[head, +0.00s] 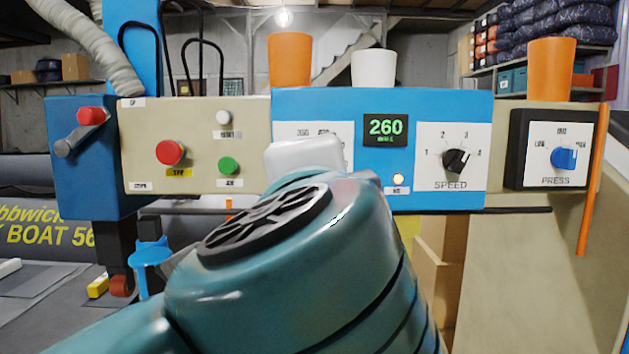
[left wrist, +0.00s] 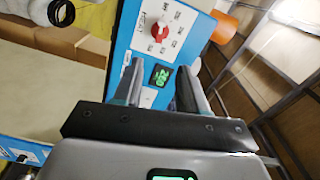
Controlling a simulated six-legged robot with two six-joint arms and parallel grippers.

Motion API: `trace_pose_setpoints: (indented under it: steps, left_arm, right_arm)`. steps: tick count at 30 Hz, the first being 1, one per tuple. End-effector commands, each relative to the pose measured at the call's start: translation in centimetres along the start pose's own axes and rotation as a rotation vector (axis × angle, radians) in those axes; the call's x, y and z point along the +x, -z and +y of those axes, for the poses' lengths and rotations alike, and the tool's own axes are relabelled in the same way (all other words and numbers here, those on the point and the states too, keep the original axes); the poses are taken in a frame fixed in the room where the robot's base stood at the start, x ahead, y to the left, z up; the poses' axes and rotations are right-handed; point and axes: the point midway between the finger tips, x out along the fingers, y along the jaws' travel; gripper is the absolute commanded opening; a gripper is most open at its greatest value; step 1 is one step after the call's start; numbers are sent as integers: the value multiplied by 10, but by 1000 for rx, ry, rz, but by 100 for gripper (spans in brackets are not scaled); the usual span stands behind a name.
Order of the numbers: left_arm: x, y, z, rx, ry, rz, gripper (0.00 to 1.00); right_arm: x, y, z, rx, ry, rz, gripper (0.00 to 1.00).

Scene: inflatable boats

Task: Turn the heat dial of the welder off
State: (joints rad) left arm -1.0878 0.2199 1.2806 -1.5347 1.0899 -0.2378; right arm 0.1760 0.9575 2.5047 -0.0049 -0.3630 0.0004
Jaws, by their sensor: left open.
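The welder's blue panel (head: 380,101) faces me in the head view, with a green display (head: 385,127) reading 260. The heat dial's white plate (head: 345,131) shows only its top and right edges there; my left arm hides the dial. In the left wrist view the red heat dial (left wrist: 160,31) shows on its white plate, with several labels around it; its setting is too small to read. My left gripper (left wrist: 160,72) is open and empty. Its fingers frame the display (left wrist: 159,76), and the dial appears beyond the fingertips, apart from them. My right gripper is not in view.
The black speed dial (head: 457,161) and blue press dial (head: 564,158) are to the right. A beige box (head: 196,130) with a red button (head: 170,152) and green button (head: 229,165) is to the left. Orange cups (head: 290,60) and a white cup (head: 373,68) stand above.

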Motion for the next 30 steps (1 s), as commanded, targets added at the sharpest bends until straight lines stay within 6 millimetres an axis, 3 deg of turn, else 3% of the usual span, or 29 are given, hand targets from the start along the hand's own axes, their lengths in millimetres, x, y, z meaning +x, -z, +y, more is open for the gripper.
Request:
trace_pose_setpoints:
  steps: [3,7,16,19,23,26,30]
  left_arm:
    - [-17,0,0,0,0,2,42]
    - [-26,0,0,0,0,0,42]
    - [-27,0,0,0,-1,0,42]
    - [-20,3,11,12,-22,3,42]
    - [11,14,70,54,-139,25,42]
    - [43,18,145,75,-296,44,42]
    - [74,4,260,48,-544,46,42]
  right_arm:
    - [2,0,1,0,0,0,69]
    - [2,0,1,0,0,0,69]
    - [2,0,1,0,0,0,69]
    - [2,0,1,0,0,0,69]
    - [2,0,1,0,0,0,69]
    - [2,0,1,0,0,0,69]
    - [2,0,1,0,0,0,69]
